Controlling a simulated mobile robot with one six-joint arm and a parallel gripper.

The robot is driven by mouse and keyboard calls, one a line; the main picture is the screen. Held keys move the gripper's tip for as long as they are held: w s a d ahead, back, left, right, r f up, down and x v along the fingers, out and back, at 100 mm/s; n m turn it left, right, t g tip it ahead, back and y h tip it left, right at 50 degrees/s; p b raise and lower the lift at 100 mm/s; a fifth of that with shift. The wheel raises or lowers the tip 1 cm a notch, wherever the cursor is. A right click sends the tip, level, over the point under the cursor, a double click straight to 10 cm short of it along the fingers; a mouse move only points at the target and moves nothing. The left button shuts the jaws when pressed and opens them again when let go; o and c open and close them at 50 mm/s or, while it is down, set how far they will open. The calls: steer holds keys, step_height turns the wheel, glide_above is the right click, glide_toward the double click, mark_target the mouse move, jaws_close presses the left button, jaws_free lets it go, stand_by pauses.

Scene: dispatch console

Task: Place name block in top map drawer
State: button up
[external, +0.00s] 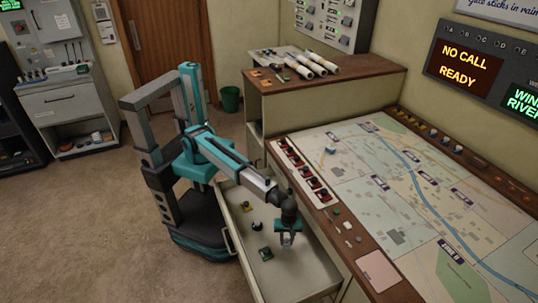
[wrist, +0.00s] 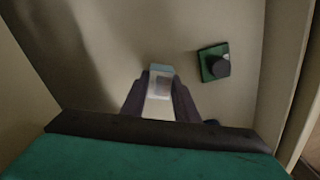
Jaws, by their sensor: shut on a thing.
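My gripper (external: 286,240) is inside the outline of the open map drawer (external: 292,277) in the external view, pointing down. In the wrist view my gripper (wrist: 158,90) is shut on a small pale block with a blue-grey end (wrist: 160,70), which looks like the name block. Its lettering cannot be read. The fingers hide its sides. The drawer's bare floor and walls (wrist: 100,45) surround it in the wrist view. I cannot tell whether the block touches the floor.
A green block with a black knob (wrist: 214,62) lies in the drawer, right of the held block in the wrist view; it also shows in the external view (external: 265,253). Other small pieces (external: 256,225) lie farther back. The map table (external: 400,190) rises on the right.

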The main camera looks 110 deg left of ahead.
mark_target(286, 244)
steer(key=shift+f, duration=0.15)
steer(key=shift+f, duration=1.75)
steer(key=shift+f, duration=0.1)
steer(key=o, duration=1)
steer(key=shift+r, duration=6.15)
steer(key=shift+f, duration=0.1)
steer(key=shift+f, duration=5.3)
